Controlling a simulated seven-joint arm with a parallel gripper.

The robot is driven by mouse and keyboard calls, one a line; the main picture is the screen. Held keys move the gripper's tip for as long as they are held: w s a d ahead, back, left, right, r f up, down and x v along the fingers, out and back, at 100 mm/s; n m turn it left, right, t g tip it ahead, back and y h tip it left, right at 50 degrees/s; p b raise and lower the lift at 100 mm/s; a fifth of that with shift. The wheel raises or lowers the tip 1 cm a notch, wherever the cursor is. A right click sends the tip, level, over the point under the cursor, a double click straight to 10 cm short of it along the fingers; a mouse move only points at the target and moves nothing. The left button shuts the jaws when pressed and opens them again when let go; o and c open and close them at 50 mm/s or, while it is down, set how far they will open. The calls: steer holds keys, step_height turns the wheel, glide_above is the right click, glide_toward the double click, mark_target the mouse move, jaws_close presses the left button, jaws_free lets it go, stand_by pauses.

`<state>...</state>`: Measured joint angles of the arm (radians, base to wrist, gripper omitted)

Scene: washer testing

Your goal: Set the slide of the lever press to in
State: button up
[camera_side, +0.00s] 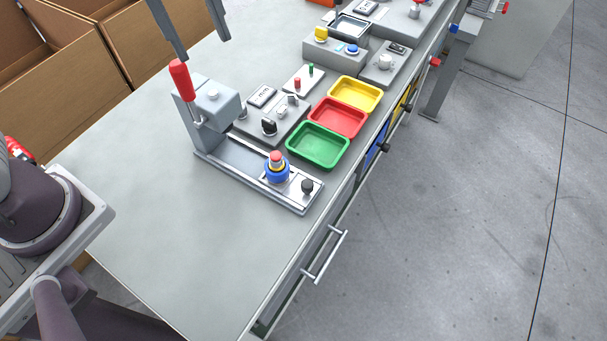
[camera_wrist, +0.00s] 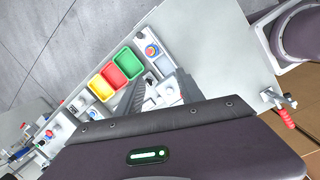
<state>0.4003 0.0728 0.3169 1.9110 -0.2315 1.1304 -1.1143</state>
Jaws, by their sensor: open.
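The lever press (camera_side: 212,103) is a grey block with a red-handled lever (camera_side: 181,80) standing up and leaning slightly. Its slide (camera_side: 296,190) lies on a long grey rail (camera_side: 235,165), at the end away from the press head. The stack also shows in the wrist view (camera_wrist: 151,50). My gripper (camera_side: 204,48) is open and empty, above and behind the press head. In the wrist view its fingers (camera_wrist: 161,74) partly cover the press area.
Green (camera_side: 318,145), red (camera_side: 338,117) and yellow (camera_side: 356,95) trays stand close behind the rail. A grey switch panel (camera_side: 272,120) sits beside the press. Cardboard boxes (camera_side: 75,60) stand at the back left. The table's front left is clear.

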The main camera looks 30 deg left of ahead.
steer(key=w+d+f+n+g+y, duration=0.2)
steer(key=w+d+f+n, duration=0.45)
steer(key=f, duration=0.25)
steer(key=n+g+y, duration=0.1)
steer(key=n+y, duration=0.2)
steer(key=n, duration=0.4)
glide_above(306, 184)
steer(key=w+d, duration=0.2)
step_height(306, 184, down, 15)
steer(key=shift+n, duration=0.35)
steer(key=x, duration=0.6)
steer(key=shift+s+a+f, duration=0.15)
steer(key=shift+s+f, duration=0.05)
steer(key=shift+s+a+f, duration=0.1)
steer(key=shift+a+f, duration=0.05)
steer(key=shift+f, duration=0.25)
jaws_close()
